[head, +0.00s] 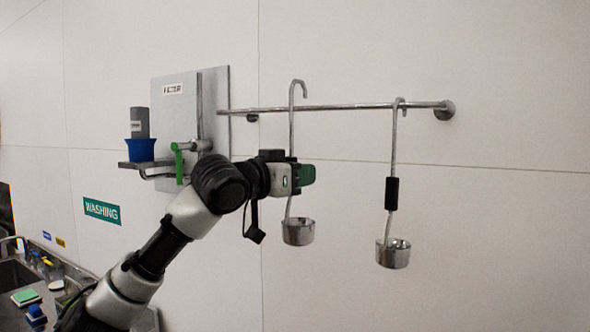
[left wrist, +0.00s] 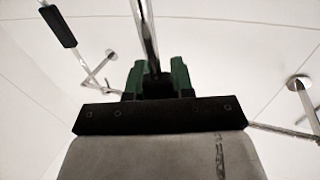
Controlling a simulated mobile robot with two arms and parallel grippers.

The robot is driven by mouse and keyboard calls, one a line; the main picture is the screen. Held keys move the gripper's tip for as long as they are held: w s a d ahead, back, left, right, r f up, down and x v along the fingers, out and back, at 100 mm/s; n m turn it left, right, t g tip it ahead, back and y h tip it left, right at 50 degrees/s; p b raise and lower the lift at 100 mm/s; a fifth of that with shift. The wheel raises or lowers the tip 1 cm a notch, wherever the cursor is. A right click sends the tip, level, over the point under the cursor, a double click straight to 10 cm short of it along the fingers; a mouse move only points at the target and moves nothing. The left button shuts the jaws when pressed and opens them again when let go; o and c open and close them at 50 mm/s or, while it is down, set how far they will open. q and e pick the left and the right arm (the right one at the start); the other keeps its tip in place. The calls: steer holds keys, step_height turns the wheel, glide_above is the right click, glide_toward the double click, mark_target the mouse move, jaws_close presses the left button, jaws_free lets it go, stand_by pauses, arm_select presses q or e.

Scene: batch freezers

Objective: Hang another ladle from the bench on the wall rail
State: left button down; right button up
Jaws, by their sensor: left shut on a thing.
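My left gripper (head: 306,175) is shut on the handle of a steel ladle (head: 298,232), which hangs upright with its cup down. Its hook shows higher than the wall rail (head: 340,107); I cannot tell whether it is over the rail or in front of it. In the left wrist view the handle (left wrist: 148,35) rises between the green fingers (left wrist: 157,80). A second ladle (head: 393,253) with a black grip hangs from the rail's right end. Its grip (left wrist: 58,25) shows at the upper left of the left wrist view. My right gripper is not in view.
Left of the rail, a wall panel (head: 214,90) stands behind a small shelf (head: 140,164) with a blue cup (head: 140,149) and grey container. A bench with a sink (head: 18,275) is at lower left. The rail between the two ladles is clear.

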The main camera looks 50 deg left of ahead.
arm_select(q)
steer(key=shift+w+a+r+p, duration=0.15)
steer(key=shift+w+p, duration=0.15)
steer(key=shift+w, duration=0.25)
steer(key=shift+w+a+r+p, duration=0.15)
steer(key=shift+w+p, duration=0.15)
steer(key=shift+w, duration=0.2)
steer(key=w+f, duration=0.1)
steer(key=w, duration=0.1)
steer(key=w+a+f, duration=0.1)
steer(key=f, duration=0.1)
steer(key=shift+w+a+f, duration=0.1)
steer(key=shift+w+f, duration=0.1)
steer(key=shift+w, duration=0.15)
